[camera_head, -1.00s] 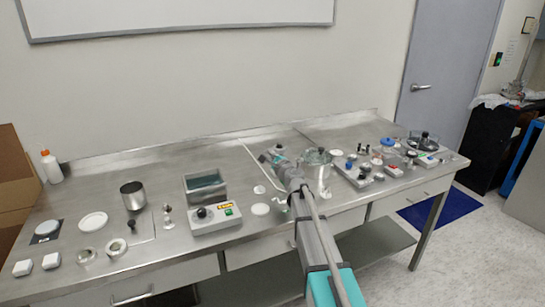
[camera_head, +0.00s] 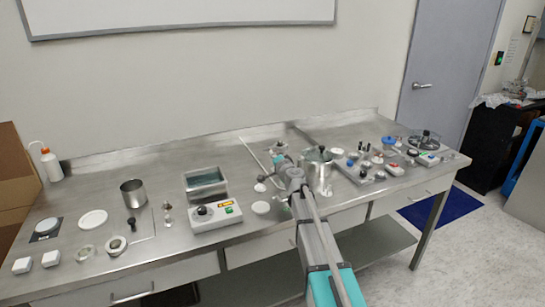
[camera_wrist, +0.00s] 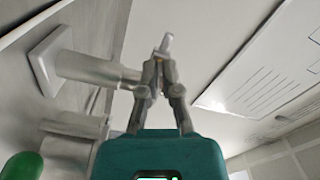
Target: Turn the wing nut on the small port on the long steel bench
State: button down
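The long steel bench (camera_head: 160,262) stands along the wall. In the wrist view a small steel port (camera_wrist: 85,66), a short tube on a pale square flange, comes in from the left and ends beside my fingers. My gripper (camera_wrist: 160,62) has its two fingers drawn close together, with a small light grey tab, seemingly a wing of the wing nut (camera_wrist: 166,42), showing at their tips. Most of the nut is hidden by the fingers. In the head view my gripper (camera_head: 278,160) is low over the middle of the bench, left of a lidded steel pot; the wing nut cannot be made out there.
The steel pot (camera_head: 318,178) stands close to the right of my gripper. A control box (camera_head: 216,215) and a square steel basin (camera_head: 206,183) are to its left. Several small parts crowd the bench's right end. In the wrist view a green rounded thing (camera_wrist: 22,166) is at lower left.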

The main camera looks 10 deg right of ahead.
jog(key=n, duration=1)
jog(key=shift+w+d+f, duration=0.2)
jog(key=shift+w+d, duration=0.15)
jog(key=shift+n, duration=0.3)
jog(key=c, duration=1)
grip_release()
jog(key=shift+s, duration=0.15)
jog(key=shift+a+m, duration=0.1)
jog(key=shift+m, duration=0.4)
